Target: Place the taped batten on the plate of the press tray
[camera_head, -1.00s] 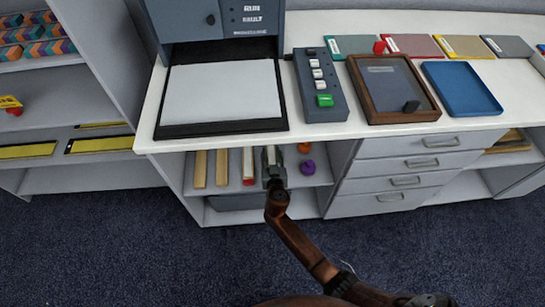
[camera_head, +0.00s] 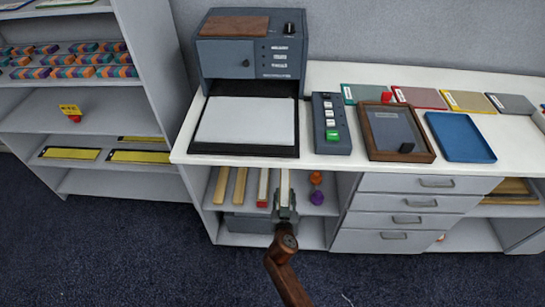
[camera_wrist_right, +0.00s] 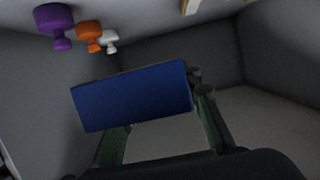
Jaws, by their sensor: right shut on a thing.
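My right gripper (camera_head: 286,208) is at the front of the open shelf under the counter. It is shut on a pale batten (camera_head: 284,184), which points back into the shelf. In the right wrist view, the batten's blue end (camera_wrist_right: 132,95) sits between the fingers of the right gripper (camera_wrist_right: 160,125); its far part is hidden. The press tray (camera_head: 240,151) is a black tray on the counter, in front of the grey press. Its white plate (camera_head: 247,120) is bare. My left gripper is out of view.
A red-ended batten (camera_head: 263,187) and two plain wooden battens (camera_head: 230,186) lie left of the held one. Orange and purple knobs (camera_head: 317,188) stand to its right. A control box (camera_head: 331,124), a framed tray (camera_head: 397,132) and a blue tray (camera_head: 460,137) occupy the counter.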

